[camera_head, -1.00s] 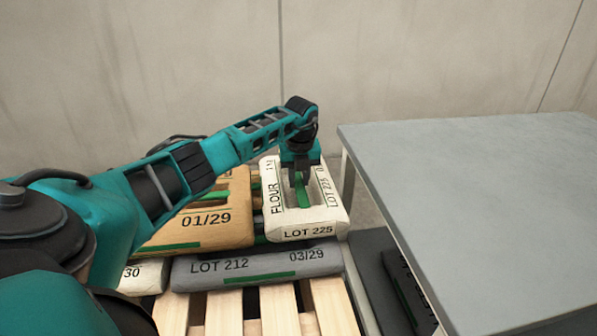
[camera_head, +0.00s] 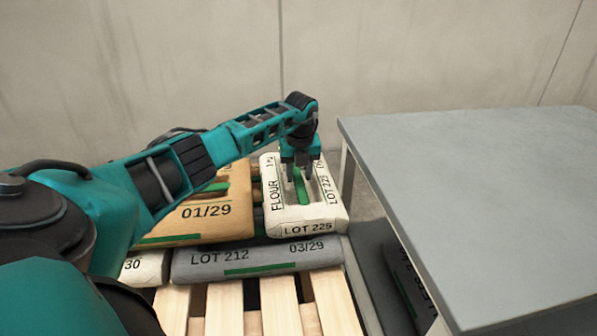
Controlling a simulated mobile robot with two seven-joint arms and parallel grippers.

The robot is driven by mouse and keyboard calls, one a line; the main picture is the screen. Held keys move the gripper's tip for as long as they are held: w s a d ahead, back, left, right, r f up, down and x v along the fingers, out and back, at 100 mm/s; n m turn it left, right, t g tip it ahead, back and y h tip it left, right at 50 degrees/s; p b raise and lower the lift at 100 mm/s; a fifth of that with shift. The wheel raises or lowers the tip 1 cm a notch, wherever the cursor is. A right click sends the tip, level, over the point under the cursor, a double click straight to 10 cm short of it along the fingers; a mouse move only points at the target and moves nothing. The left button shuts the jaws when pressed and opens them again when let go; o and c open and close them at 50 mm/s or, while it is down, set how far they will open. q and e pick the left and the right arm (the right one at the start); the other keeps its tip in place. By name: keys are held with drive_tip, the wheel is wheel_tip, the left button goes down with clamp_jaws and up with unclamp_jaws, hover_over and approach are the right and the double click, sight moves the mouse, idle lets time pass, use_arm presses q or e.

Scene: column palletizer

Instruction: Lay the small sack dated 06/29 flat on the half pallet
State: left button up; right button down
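A white flour sack (camera_head: 291,222) marked LOT 225 lies flat on the sacks on the wooden pallet (camera_head: 281,308). Its date is cut off or hidden, so I cannot read 06/29 on any sack. My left gripper (camera_head: 299,176) points down at the sack's far half, over its green stripe. Its two fingers are apart, one on each side of the stripe, with nothing seen between them. I cannot tell whether the fingertips touch the sack. My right gripper is not in view.
A tan sack (camera_head: 208,219) dated 01/29 lies left of the flour sack. A grey sack (camera_head: 258,259) dated 03/29 lies in front, lower. A pale sack (camera_head: 146,268) shows at left. A bare grey table (camera_head: 470,190) stands right, with a dark sack (camera_head: 408,281) beneath its top.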

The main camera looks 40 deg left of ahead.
sight(299, 183)
use_arm(q)
drive_tip(key=shift+o, duration=1)
wheel_tip(299, 183, up, 13)
drive_tip(key=s+d+p, duration=0.1)
drive_tip(key=p, duration=0.3)
drive_tip(key=shift+d, duration=0.2)
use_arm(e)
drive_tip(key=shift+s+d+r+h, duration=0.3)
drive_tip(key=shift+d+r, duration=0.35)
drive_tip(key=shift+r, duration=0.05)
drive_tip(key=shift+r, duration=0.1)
